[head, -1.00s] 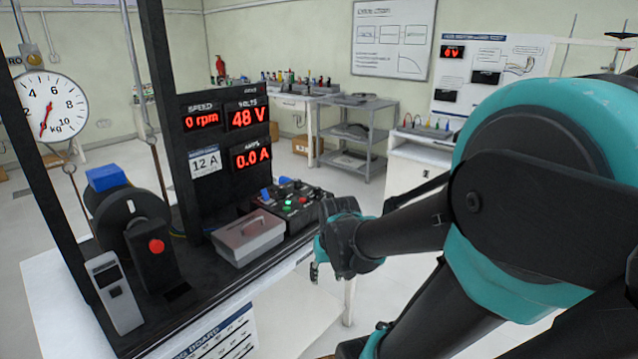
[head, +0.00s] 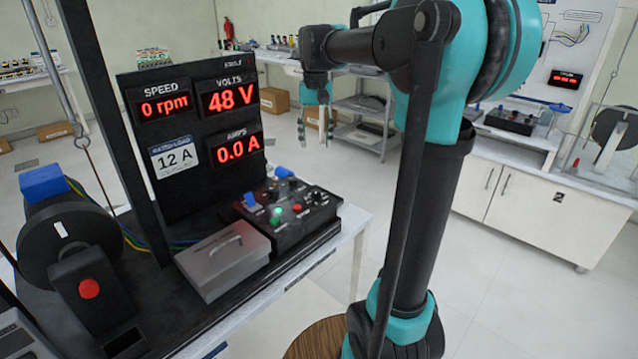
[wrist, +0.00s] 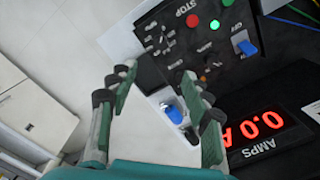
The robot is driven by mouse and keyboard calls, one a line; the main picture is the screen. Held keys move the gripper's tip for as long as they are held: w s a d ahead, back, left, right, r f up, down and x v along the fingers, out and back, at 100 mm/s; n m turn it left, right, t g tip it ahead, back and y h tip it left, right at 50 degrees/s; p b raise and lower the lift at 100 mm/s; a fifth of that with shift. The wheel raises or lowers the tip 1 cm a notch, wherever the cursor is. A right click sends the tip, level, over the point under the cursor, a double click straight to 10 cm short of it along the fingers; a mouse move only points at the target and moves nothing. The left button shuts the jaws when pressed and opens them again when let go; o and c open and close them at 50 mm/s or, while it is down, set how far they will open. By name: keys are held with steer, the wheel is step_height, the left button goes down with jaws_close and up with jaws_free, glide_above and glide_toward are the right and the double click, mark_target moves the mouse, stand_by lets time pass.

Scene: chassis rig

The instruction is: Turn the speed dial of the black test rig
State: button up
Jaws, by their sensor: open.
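The black test rig carries a black control box (head: 310,212) at the right end of its bench. The box has a green button (head: 276,212), a red button (head: 297,208), a blue switch (head: 250,200) and dark knobs. I cannot read which knob is the speed dial. In the wrist view the box (wrist: 180,60) lies beyond the fingertips, with STOP and OFF labels. My gripper (head: 315,135) is open and empty, fingers down, above and behind the box. It also shows in the wrist view (wrist: 160,80), with a blue-ended part (wrist: 173,113) between the fingers.
The rig's display panel (head: 205,140) shows 0 rpm, 48 V and 0.0 A. A grey lidded box (head: 222,258) sits just left of the control box. A black wheel with a blue block (head: 43,181) stands farther left.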

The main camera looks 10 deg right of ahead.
mark_target(316, 191)
step_height(316, 191, down, 17)
steer(key=shift+s+f, duration=0.1)
stand_by(0.4)
steer(key=shift+c, duration=0.4)
jaws_close()
